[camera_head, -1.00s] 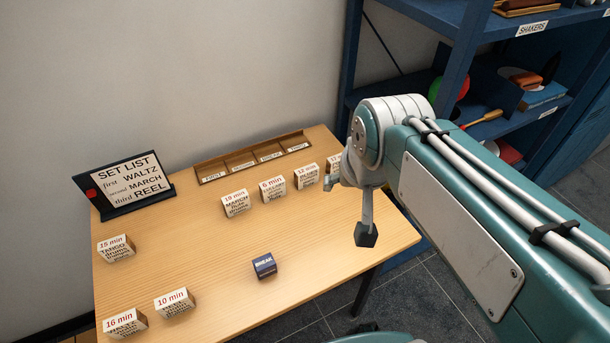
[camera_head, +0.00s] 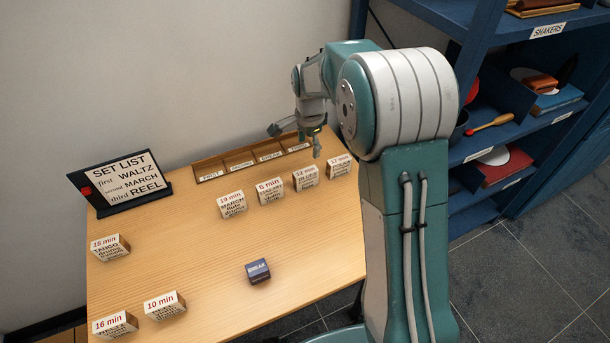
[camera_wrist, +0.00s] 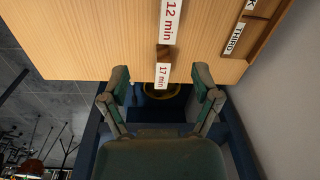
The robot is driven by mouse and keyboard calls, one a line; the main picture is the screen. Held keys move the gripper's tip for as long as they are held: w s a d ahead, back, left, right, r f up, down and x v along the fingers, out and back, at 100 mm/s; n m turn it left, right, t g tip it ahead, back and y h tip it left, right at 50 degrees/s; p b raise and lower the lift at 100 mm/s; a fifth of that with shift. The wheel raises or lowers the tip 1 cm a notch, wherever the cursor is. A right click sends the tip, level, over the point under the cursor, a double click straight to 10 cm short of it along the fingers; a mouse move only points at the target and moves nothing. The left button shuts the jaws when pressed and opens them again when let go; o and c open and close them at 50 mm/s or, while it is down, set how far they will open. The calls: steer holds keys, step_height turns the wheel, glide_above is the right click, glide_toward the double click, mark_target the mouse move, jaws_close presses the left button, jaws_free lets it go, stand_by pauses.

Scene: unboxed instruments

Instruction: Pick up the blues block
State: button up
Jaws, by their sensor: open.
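The blues block (camera_head: 306,178) is a small white-faced block with brown sides and a red "12 min" on top. It stands on the wooden table between the 6 min and 17 min blocks. Its "12 min" label (camera_wrist: 170,20) also shows at the top of the wrist view. My gripper (camera_head: 296,140) is open and empty, above the back right of the table near the slotted tray. It is above and behind the blues block, apart from it. In the wrist view the 17 min block (camera_wrist: 163,75) appears between my fingers.
The 17 min block (camera_head: 340,166) and 6 min block (camera_head: 270,191) flank the blues block closely. The slotted wooden tray (camera_head: 225,174) lies behind. A set list sign (camera_head: 130,183), a dark blue break block (camera_head: 258,271) and other blocks stand leftward. Blue shelves (camera_head: 488,60) stand at right.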

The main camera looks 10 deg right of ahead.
mark_target(305, 171)
steer(key=shift+m+g, duration=0.3)
steer(key=shift+m, duration=0.3)
steer(key=w+f, duration=0.2)
steer(key=f, duration=0.1)
steer(key=shift+f, duration=0.25)
steer(key=shift+w+f, duration=0.2)
steer(key=shift+f, duration=0.4)
steer(key=f, duration=1)
steer(key=shift+s+a+f, duration=0.2)
steer(key=shift+c, duration=0.3)
jaws_close()
